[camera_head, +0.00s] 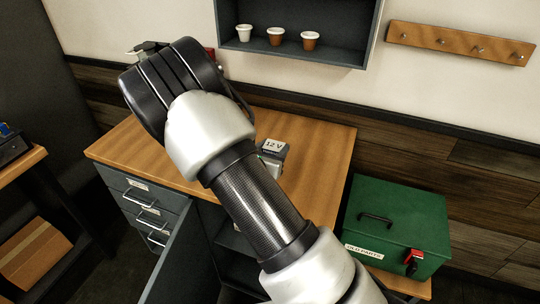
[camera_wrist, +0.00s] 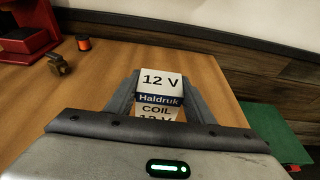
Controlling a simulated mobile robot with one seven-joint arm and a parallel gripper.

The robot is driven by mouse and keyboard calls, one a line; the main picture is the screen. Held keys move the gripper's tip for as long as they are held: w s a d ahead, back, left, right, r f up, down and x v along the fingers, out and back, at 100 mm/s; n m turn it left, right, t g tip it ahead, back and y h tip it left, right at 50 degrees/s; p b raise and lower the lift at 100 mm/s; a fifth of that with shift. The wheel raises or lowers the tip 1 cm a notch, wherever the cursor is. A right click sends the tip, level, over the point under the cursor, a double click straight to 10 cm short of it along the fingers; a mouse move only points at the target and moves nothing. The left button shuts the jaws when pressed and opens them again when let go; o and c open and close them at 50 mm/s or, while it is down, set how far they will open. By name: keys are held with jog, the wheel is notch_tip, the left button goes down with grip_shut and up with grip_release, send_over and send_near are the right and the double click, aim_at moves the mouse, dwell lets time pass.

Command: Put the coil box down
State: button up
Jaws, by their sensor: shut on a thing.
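The coil box (camera_wrist: 160,97) is a small white box with a dark blue band, marked 12 V, Haldruk and COIL. It sits between the two grey fingers of my gripper (camera_wrist: 161,90), which are shut on it over the wooden worktop (camera_wrist: 225,78). In the head view the box's white 12 V face (camera_head: 273,145) shows just right of my arm, above the worktop (camera_head: 320,150). My arm hides most of the gripper there. I cannot tell whether the box's underside touches the wood.
A green OLD PARTS box (camera_head: 395,225) stands right of the bench. A wall shelf (camera_head: 300,48) holds three cups. Wood around the coil box looks clear.

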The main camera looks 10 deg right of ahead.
jog(key=shift+f, duration=1.9)
jog(key=shift+f, duration=0.1)
jog(key=shift+f, duration=0.15)
jog(key=o, duration=1.2)
